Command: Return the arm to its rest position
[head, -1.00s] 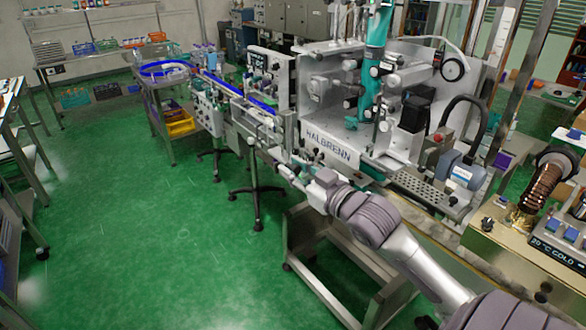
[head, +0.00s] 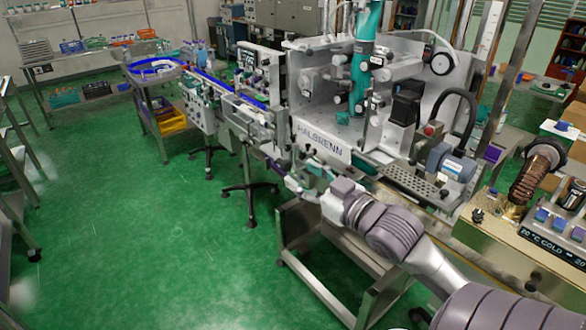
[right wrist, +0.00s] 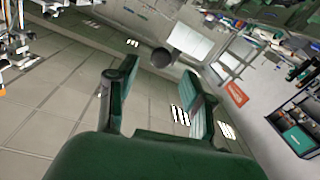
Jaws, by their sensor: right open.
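My right arm comes in from the lower right in the head view and reaches in front of the HALBRENN machine (head: 322,146). My right gripper (head: 290,177) is small there, in front of the machine's lower front edge, and its fingers are hard to make out. In the right wrist view the gripper (right wrist: 160,95) shows two dark green fingers spread apart with nothing between them. Whether it touches the machine cannot be told from the head view. My left gripper is not in view.
A conveyor (head: 222,84) with blue rails runs from the machine to a round blue-rimmed table (head: 156,69). A bench (head: 480,249) with a cold block (head: 555,246) stands at the right, near my arm. The green floor (head: 130,240) at the left is open.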

